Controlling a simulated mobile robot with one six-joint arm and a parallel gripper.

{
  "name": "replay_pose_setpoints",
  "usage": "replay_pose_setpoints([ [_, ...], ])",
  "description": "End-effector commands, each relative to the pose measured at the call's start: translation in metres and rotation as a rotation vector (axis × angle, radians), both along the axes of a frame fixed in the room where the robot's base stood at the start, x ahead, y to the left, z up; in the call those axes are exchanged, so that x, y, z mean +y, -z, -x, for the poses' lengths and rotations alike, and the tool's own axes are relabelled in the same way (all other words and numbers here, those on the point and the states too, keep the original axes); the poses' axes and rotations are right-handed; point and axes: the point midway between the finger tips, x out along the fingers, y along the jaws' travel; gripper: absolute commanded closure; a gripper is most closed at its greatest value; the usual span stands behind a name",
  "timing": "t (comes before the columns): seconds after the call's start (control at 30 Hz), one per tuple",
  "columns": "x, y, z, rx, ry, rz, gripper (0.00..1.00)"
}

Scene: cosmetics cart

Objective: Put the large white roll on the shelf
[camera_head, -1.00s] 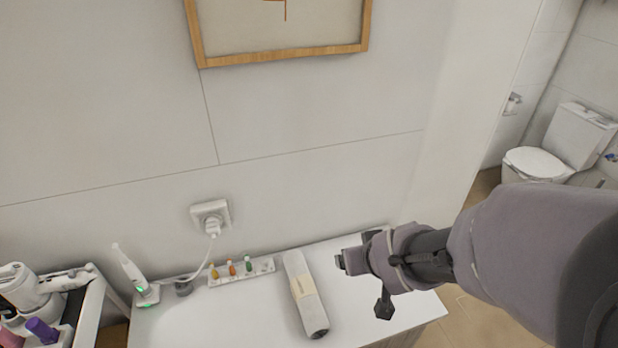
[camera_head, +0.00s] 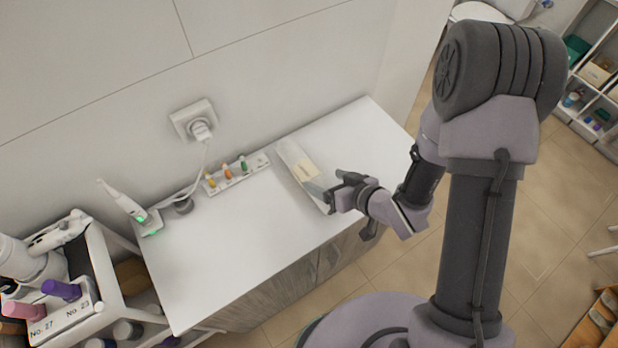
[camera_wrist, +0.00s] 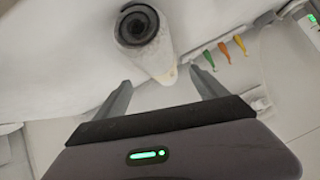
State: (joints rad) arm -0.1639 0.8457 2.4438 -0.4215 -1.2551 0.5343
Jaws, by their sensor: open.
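The large white roll (camera_head: 299,169) lies on the white cabinet top (camera_head: 240,250), right of the small bottles. In the wrist view the roll (camera_wrist: 152,50) shows its dark, hollow end and lies beyond and between the two fingers. My gripper (camera_head: 332,193) is at the near end of the roll, and its fingers hide part of that end. In the wrist view my gripper (camera_wrist: 160,85) is open with nothing held between the fingertips. I cannot tell whether a finger touches the roll. Which shelf the task means is unclear; an open shelf unit (camera_head: 592,75) stands at the right.
A rack with several small bottles (camera_head: 236,172) and an electric toothbrush (camera_head: 125,203) stand at the back of the cabinet top. A wall plug (camera_head: 195,122) has a cord. A cart (camera_head: 80,300) with toiletries stands at left. Tiled floor (camera_head: 545,190) is open at right.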

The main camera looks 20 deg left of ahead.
Motion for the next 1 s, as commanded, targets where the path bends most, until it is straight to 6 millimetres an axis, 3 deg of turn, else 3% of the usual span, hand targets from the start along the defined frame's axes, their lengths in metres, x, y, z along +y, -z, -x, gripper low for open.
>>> replay_pose_setpoints([
  [0.4,0.048,0.039,-0.029,0.0,-0.001,0.001,0.18],
  [0.67,0.052,0.041,-0.033,-0.001,0.002,0.001,0.18],
  [1.0,0.052,0.041,-0.032,-0.001,0.002,0.001,0.83],
])
